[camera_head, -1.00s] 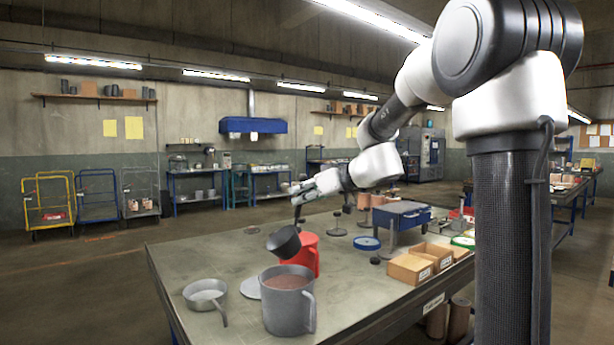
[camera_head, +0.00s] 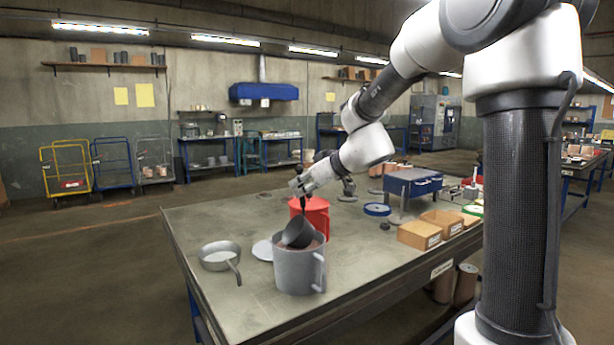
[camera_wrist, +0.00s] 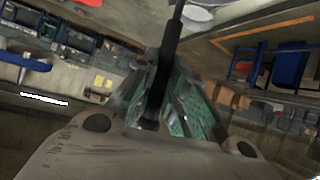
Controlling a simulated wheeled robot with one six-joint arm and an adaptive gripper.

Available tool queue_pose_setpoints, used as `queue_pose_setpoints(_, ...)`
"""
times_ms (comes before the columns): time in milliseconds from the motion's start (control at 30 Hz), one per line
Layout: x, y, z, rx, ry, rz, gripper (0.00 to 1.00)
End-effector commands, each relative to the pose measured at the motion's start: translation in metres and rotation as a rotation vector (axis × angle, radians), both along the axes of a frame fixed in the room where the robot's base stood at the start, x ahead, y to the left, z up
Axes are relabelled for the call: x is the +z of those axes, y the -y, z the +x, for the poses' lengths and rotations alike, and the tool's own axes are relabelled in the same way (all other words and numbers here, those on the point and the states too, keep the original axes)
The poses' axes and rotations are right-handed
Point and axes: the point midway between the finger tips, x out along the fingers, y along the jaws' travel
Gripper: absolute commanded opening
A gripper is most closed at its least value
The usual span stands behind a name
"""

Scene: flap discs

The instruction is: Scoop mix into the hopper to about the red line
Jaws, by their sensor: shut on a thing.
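My gripper (camera_head: 302,186) is shut on the upright black handle of a dark scoop (camera_head: 297,232). In the wrist view the handle (camera_wrist: 167,60) runs up between the green-lined fingers (camera_wrist: 160,105). The scoop's cup is tilted and sits at the mouth of a big grey mug (camera_head: 299,270), partly below its rim. Brown mix (camera_head: 318,241) shows inside the mug beside the cup. The cup's contents are hidden. A red jug (camera_head: 316,214) stands just behind the mug. I cannot tell which thing is the hopper, and no red line shows.
A small grey pan (camera_head: 215,257) with a handle and a pale disc (camera_head: 262,250) lie left of the mug. To the right are cardboard boxes (camera_head: 419,236), a blue box on a stand (camera_head: 413,182) and a blue-rimmed disc (camera_head: 377,209). The bench's front left is clear.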

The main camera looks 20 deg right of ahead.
Motion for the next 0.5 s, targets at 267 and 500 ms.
queue_pose_setpoints(267,-0.03,-0.006,0.0,-0.001,-0.002,-0.042,0.0)
queue_pose_setpoints(500,-0.057,-0.007,0.0,-0.001,-0.003,-0.041,0.0)
